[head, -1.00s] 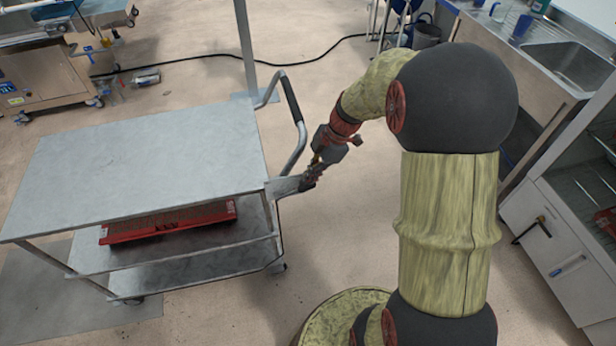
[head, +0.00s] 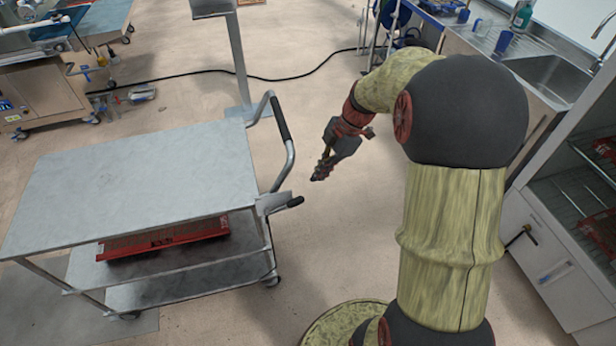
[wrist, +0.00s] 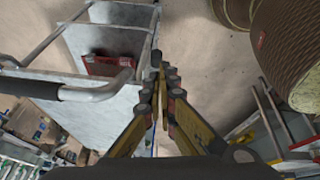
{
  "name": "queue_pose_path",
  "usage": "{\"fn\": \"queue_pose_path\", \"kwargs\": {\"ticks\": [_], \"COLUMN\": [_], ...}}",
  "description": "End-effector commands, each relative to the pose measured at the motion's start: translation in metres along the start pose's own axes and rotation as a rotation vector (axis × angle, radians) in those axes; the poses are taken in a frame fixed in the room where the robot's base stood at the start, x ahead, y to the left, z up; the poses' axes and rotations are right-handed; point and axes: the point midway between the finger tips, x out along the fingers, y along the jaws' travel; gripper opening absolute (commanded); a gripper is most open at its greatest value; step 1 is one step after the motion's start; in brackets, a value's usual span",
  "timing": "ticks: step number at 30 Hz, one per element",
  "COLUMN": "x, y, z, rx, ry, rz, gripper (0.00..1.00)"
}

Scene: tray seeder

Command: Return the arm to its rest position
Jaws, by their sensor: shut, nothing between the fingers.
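My gripper (head: 318,177) hangs over bare floor to the right of the metal cart (head: 140,180), apart from the cart's handle. Its fingers are closed together with nothing between them. In the wrist view, my gripper (wrist: 162,75) shows its fingertips meeting, with the cart's handle (wrist: 90,95) to their left. My arm is bent, its upper part at the right of the head view.
A red tray (head: 165,238) lies on the cart's middle shelf. A post (head: 238,60) stands behind the cart. A sink counter (head: 545,75) and a cabinet with drawers (head: 550,250) stand at the right. A black cable (head: 200,73) crosses the floor behind.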

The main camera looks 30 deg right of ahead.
Motion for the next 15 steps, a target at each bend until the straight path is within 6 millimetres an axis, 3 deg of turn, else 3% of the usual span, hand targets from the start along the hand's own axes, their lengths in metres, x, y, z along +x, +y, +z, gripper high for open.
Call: {"fn": "queue_pose_path", "kwargs": {"ticks": [15], "x": [-0.0065], "y": [-0.0007], "z": [0.0042], "rx": [-0.001], "ry": [0.000], "rz": [0.000], "gripper": [0.00]}}
